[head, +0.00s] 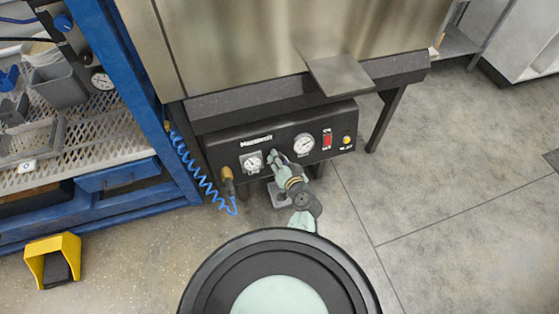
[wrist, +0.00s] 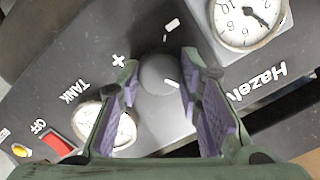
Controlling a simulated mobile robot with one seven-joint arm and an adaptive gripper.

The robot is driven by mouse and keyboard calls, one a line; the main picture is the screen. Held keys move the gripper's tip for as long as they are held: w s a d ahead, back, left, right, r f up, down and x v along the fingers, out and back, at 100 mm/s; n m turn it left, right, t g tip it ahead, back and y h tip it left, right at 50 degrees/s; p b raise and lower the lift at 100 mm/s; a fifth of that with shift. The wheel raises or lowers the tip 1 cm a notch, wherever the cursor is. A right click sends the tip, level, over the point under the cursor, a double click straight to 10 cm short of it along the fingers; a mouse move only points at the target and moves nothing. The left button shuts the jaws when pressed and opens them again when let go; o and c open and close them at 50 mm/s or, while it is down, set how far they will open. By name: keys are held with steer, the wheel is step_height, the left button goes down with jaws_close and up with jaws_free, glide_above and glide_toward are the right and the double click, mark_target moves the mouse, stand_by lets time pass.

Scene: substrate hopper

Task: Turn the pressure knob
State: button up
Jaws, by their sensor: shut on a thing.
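The pressure knob (wrist: 158,76) is a round dark grey knob with a white pointer line, on the black control panel (head: 228,150). In the wrist view it sits between the two purple-padded fingers of my gripper (wrist: 161,66), which is shut on it. A plus sign and a white tick mark are printed on the panel near it. In the head view my gripper (head: 279,163) reaches the panel front between the two gauges and hides the knob.
A left gauge (head: 252,162) and a larger gauge (head: 304,145) flank my gripper closely. A red switch (head: 327,141) and yellow light (head: 347,140) are farther right. A brass fitting (head: 227,181) with a coiled blue hose (head: 194,168) is left.

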steer(key=m, duration=1)
steer(key=shift+t+y, duration=0.3)
steer(key=shift+t, duration=0.1)
steer(key=shift+d+f+m, duration=0.1)
steer(key=shift+m, duration=0.3)
steer(key=o, duration=1.1)
steer(key=shift+o, duration=0.2)
step_height(320, 180, up, 10)
